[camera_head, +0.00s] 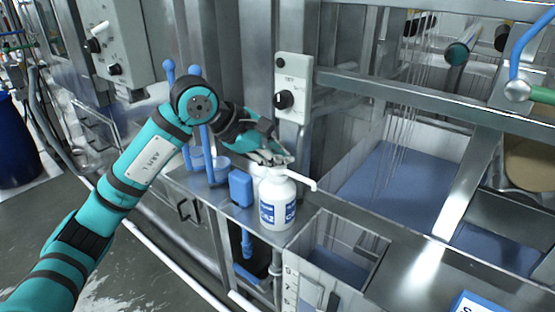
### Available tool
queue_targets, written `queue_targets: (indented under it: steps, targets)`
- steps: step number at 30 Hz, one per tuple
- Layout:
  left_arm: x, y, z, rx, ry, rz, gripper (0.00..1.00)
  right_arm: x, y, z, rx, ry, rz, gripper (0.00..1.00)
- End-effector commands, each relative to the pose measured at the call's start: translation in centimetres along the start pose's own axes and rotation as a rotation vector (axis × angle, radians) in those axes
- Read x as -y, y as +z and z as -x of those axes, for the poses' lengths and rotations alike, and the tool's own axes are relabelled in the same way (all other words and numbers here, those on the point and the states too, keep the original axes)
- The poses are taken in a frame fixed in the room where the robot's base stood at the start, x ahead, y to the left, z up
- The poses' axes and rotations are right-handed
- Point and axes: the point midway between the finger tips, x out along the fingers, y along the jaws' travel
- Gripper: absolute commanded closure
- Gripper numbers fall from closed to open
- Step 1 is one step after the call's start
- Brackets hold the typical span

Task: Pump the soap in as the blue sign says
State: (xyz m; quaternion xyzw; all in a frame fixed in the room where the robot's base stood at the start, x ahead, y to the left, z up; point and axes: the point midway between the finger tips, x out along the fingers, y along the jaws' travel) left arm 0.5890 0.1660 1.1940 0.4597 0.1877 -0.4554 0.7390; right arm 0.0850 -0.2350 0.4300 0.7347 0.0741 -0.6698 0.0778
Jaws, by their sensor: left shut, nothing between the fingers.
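A white soap pump bottle (274,190) with a blue and white label stands upright on the metal ledge. Its spout reaches to the right, toward a small open basin (338,262) holding blue liquid. My left gripper (280,158) is shut and empty at the pump head, which it partly hides. I cannot tell whether the fingers touch the head or how far it is pressed. A blue sign (472,304) is cut off at the lower right edge, and its text is not readable. My right gripper is not in view.
A blue box (241,188) stands close left of the bottle, with blue-handled dippers (214,163) behind it. A control panel with a black knob (285,100) rises behind the bottle. A large tank of blue liquid (400,185) lies to the right, below metal rails.

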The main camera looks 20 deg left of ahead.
Motion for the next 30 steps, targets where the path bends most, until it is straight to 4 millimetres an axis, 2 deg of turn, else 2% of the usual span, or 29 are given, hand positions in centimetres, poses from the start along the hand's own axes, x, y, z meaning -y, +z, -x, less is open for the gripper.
queue_targets:
  steps: [15,30]
  targets:
    - [-1.3,1.2,1.8,-0.002,-0.002,0.001,1.0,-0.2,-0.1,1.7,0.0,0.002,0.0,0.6]
    - [-1.7,1.6,2.2,-0.001,0.0,0.0,1.0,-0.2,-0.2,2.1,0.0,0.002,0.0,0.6]
